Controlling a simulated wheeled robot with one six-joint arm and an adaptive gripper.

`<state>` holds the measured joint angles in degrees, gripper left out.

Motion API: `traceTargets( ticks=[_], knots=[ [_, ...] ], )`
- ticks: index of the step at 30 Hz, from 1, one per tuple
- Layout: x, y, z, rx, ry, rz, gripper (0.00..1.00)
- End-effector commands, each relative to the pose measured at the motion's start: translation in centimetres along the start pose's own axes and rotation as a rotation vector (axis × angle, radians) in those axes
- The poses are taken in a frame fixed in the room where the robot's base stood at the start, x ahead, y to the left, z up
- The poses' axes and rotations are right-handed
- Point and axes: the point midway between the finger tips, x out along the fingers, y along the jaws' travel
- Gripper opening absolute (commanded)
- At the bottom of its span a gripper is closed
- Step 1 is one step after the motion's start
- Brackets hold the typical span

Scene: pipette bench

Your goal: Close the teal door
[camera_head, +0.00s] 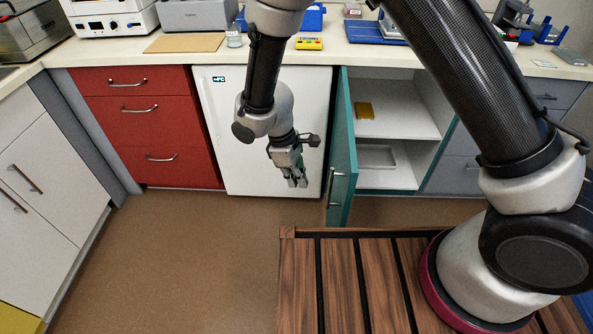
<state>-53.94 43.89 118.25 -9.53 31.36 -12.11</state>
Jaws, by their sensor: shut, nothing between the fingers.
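The teal door (342,150) stands wide open, swung out toward me from its hinge side at the left of the cabinet. A metal bar handle (331,187) is on its left-facing side. The open cabinet (398,122) shows a white shelf and inner walls. My gripper (297,181) hangs just left of the door, in front of the white fridge, with its fingers pointing down. It is shut and empty. A small gap shows between the gripper and the door in this view.
A yellow item (364,110) lies on the cabinet shelf and a pale tray (378,157) sits below. Red drawers (140,128) stand left of the white fridge (225,130). The brown floor (190,260) is clear. Bench items stand along the countertop (350,53).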

Motion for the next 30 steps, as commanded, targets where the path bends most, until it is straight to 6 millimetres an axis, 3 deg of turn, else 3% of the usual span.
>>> traceTargets(
  ticks=[6,15,30],
  knots=[
    [4.7,0.0,0.1,0.001,-0.004,-0.002,0.00],
    [5.3,0.0,3.5,0.001,0.000,0.000,0.00],
    [5.4,0.1,3.9,-0.003,0.000,0.001,0.00]
  ],
)
